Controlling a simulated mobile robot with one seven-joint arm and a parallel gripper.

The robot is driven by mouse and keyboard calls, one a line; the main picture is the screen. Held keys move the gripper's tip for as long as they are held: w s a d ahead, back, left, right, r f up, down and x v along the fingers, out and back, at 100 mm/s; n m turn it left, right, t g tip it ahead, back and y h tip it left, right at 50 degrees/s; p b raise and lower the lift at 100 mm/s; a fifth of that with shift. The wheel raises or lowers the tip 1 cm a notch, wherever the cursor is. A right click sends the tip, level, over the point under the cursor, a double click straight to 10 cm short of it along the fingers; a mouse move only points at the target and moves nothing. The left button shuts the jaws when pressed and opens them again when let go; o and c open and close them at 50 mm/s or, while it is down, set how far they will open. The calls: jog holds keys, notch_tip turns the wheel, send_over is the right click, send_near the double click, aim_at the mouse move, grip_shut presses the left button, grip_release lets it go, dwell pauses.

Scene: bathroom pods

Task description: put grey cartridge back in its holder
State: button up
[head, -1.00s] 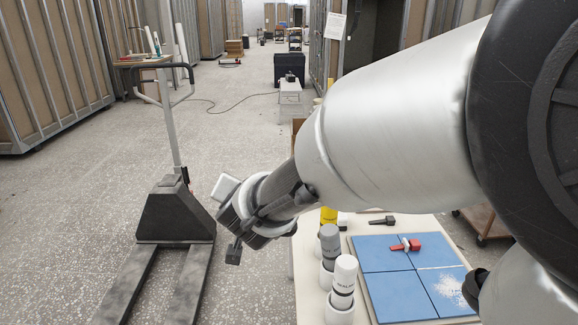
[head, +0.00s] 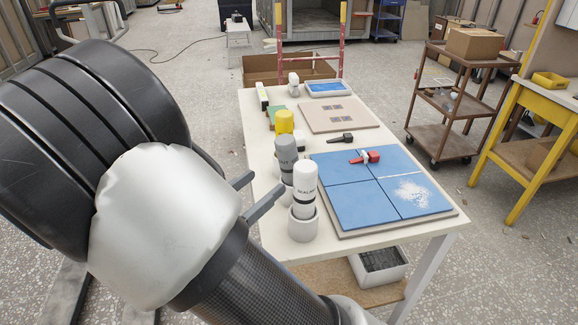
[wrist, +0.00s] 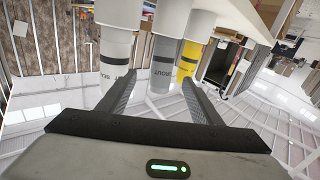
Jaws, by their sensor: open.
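The grey cartridge (head: 286,152) stands upright in the middle of a row on the white table. A white cup-like holder (head: 286,197) shows at its foot, partly hidden, and the cartridge appears seated in it. The white cartridge (head: 304,184) stands in front in its own holder (head: 302,226), and the yellow cartridge (head: 284,122) stands behind. My gripper (head: 266,181) is open and empty, left of the row, with its fingers pointing at it. In the upside-down wrist view, the grey cartridge (wrist: 161,75) appears between the open fingers, ahead of the tips; touching cannot be told.
A blue tiled board (head: 345,205) with a red-handled tool (head: 365,157) lies right of the cartridges. A dark tool (head: 334,140) and beige board (head: 338,114) lie farther back. A brown cart (head: 440,150) and yellow bench (head: 535,150) stand right of the table (head: 262,150).

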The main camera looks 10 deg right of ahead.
aim_at(282, 166)
jog(key=x, duration=0.4)
jog(key=shift+w, duration=0.1)
jog(key=b+x, duration=0.1)
jog(key=x, duration=0.4)
jog(key=shift+w+f+b, duration=0.2)
jog(key=shift+w+b, duration=0.1)
jog(key=shift+b, duration=0.05)
jog(key=c, duration=1.4)
jog(key=shift+r, duration=0.15)
grip_shut()
